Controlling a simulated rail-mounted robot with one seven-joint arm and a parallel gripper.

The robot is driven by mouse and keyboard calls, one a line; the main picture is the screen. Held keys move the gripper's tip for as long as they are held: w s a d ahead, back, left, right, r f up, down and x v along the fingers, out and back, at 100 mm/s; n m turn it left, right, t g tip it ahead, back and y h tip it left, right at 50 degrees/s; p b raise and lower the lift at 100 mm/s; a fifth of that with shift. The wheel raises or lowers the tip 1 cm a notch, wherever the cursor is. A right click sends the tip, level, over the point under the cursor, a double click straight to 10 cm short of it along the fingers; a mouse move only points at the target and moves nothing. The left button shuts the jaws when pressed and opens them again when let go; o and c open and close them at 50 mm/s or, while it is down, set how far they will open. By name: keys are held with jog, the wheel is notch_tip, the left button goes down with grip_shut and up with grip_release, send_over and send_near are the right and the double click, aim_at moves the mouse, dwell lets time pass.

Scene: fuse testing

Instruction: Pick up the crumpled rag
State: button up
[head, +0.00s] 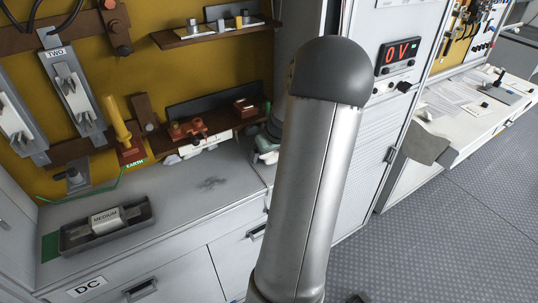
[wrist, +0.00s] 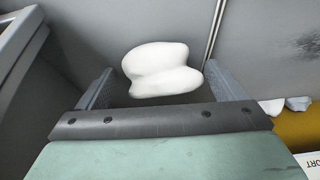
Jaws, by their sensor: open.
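A white, rounded, folded lump (wrist: 162,70), which looks like the crumpled rag, lies on a grey surface in the wrist view. My gripper (wrist: 160,84) is open, with one finger to the left of the lump and one to the right. The lump shows between the fingers, with a gap on the left; I cannot tell whether the right finger touches it or how high the gripper is above the surface. In the head view my arm hides much of the middle, and I cannot make out the lump there for sure.
A grey tray (head: 145,213) with a block marked MEDIUM stands on the grey counter (head: 205,187). A yellow panel (head: 150,75) with fuses and shelves rises behind. A cabinet with a red 0 V display (head: 402,50) stands at right. A grey cloth (head: 423,146) hangs over the bench there.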

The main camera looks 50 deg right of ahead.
jog(key=shift+c, duration=0.3)
jog(key=c, duration=1)
jog(key=shift+r, duration=0.1)
jog(key=shift+r, duration=0.6)
jog(key=s+a+r+b, duration=0.2)
jog(key=s+a+r, duration=0.1)
jog(key=a+r, duration=0.8)
jog(key=a, duration=0.2)
jog(key=shift+s+a+r+b, duration=0.3)
jog(key=shift+b, duration=0.05)
jog(key=shift+o, duration=0.5)
